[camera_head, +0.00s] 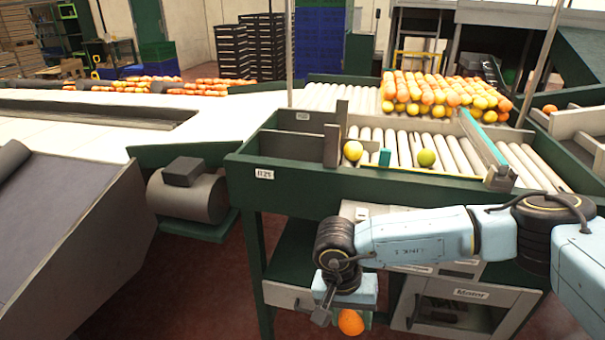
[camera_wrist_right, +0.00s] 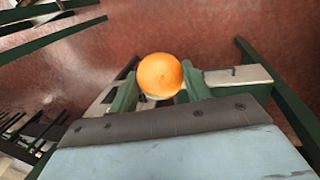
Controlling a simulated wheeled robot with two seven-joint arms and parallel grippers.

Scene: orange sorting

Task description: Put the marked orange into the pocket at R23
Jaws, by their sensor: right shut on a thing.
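My right gripper (camera_head: 336,310) is shut on an orange (camera_head: 350,322), low in front of the green-framed sorting table (camera_head: 400,190). The orange also shows between the fingers in the wrist view (camera_wrist_right: 160,75); I cannot make out a mark on it. A small label (camera_head: 264,174), which seems to read R23, is on the table's front left corner. Behind it is a pocket (camera_head: 290,145) with grey walls, whose floor is mostly hidden by the front edge. The gripper and orange are below and to the right of that pocket, outside the table. My left gripper is not in view.
A yellow fruit (camera_head: 353,150) and a yellow-green one (camera_head: 426,158) lie on the rollers right of the pocket, with a teal block (camera_head: 385,157) between them. A grey upright divider (camera_head: 331,146) stands at the pocket's right. A heap of oranges (camera_head: 440,95) lies behind.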

